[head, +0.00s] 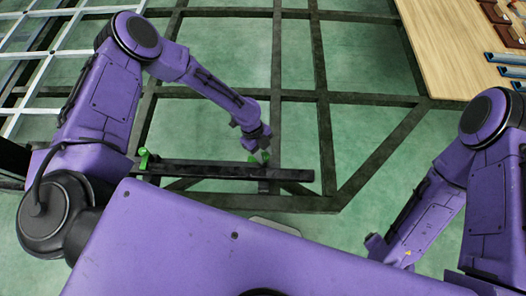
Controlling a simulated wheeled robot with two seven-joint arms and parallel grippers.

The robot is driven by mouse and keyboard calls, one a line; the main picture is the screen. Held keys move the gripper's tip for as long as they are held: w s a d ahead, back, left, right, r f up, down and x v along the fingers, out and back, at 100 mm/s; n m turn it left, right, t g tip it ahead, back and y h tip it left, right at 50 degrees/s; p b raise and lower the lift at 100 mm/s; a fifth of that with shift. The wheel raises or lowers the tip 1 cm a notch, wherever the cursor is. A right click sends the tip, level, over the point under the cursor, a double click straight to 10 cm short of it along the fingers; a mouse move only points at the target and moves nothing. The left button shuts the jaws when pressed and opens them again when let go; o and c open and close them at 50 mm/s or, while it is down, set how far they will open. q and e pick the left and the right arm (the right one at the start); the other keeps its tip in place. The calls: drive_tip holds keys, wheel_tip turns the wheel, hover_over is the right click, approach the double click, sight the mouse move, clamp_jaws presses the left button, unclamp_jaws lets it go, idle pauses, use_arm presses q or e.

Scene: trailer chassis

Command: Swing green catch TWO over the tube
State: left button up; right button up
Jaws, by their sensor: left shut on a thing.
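A dark tube (220,170) lies across the chassis frame in the middle of the head view. My left gripper (260,156) is at the tube's right part, shut on a small green catch (265,157). The fingers hide much of this catch, so its exact angle to the tube is hard to tell. Another green catch (144,158) stands at the tube's left end, apart from my gripper. No number shows on either catch. My right arm (430,215) hangs at the right, and its gripper cannot be made out clearly.
Dark chassis beams (320,100) cross the green floor around the tube. A wooden table (455,55) with blue and brown parts stands at the top right. A pale metal grid (45,45) is at the top left. Floor right of the tube is open.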

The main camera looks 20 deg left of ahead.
use_arm(q)
drive_tip(key=n, duration=0.2)
drive_tip(key=n+t, duration=0.1)
drive_tip(key=n, duration=0.1)
drive_tip(key=shift+s+r+t+p, duration=0.1)
drive_tip(key=shift+t+p, duration=0.2)
drive_tip(key=n, duration=0.2)
drive_tip(key=n+t+p, duration=0.1)
drive_tip(key=n, duration=0.1)
drive_tip(key=shift+s+n+t, duration=0.1)
drive_tip(key=shift+n+t, duration=0.2)
drive_tip(key=n, duration=0.2)
drive_tip(key=n+t, duration=0.1)
drive_tip(key=n, duration=0.1)
drive_tip(key=shift+s+n+t+p, duration=0.15)
drive_tip(key=shift+n+t+p, duration=0.15)
drive_tip(key=shift+p, duration=0.05)
drive_tip(key=n+t+y, duration=0.1)
drive_tip(key=n, duration=0.3)
drive_tip(key=shift+d+y, duration=0.15)
drive_tip(key=shift+y, duration=0.25)
drive_tip(key=shift+n+p, duration=0.3)
drive_tip(key=o, duration=1)
